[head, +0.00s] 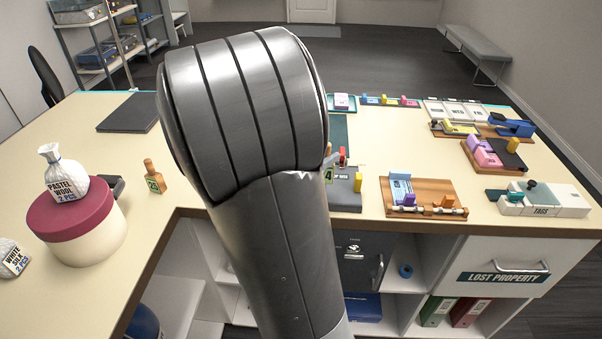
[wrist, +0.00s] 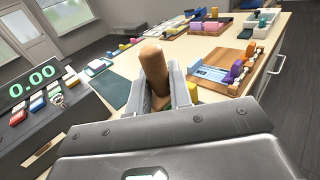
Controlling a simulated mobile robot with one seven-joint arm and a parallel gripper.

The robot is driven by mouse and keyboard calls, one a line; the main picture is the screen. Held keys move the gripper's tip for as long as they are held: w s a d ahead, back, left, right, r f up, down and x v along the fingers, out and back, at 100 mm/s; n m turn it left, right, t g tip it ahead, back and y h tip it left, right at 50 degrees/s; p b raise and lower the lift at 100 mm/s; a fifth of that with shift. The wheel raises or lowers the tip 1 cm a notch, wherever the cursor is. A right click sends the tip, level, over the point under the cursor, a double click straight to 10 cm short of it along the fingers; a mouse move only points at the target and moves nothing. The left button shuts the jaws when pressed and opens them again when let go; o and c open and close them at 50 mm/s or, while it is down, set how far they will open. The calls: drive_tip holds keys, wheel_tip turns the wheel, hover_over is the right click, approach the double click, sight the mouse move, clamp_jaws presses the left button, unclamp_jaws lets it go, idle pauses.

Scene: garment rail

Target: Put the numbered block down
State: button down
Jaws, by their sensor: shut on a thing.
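My gripper (wrist: 158,90) is shut on a block with a brown rounded wooden handle (wrist: 154,68) that sticks up between the two fingers. In the head view my own arm hides most of the gripper. A small green face with a dark number (head: 329,174), looking like a 4, shows just right of the arm, by a dark grey tray (head: 346,196). Whether the block touches anything below is hidden. A similar wooden-handled block with a green numbered face (head: 154,178) stands upright on the left part of the counter.
A wooden board with a blue-and-white card and coloured clips (head: 425,196) lies right of the tray. A white tags box (head: 543,198) stands farther right. A till with a green 0.00 display (wrist: 35,84) is at left in the wrist view. A maroon-lidded tub (head: 72,218) stands left.

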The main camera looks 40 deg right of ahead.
drive_tip(key=shift+w+a+f, duration=0.65)
drive_tip(key=shift+w+f, duration=0.6)
drive_tip(key=shift+f, duration=0.3)
drive_tip(key=shift+w+a+f, duration=0.7)
drive_tip(key=shift+w+f, duration=0.55)
drive_tip(key=shift+f, duration=0.25)
drive_tip(key=shift+w+a+f, duration=0.65)
drive_tip(key=shift+w+f, duration=0.6)
drive_tip(key=shift+f, duration=0.3)
drive_tip(key=shift+f, duration=0.1)
drive_tip(key=c, duration=1.3)
unclamp_jaws()
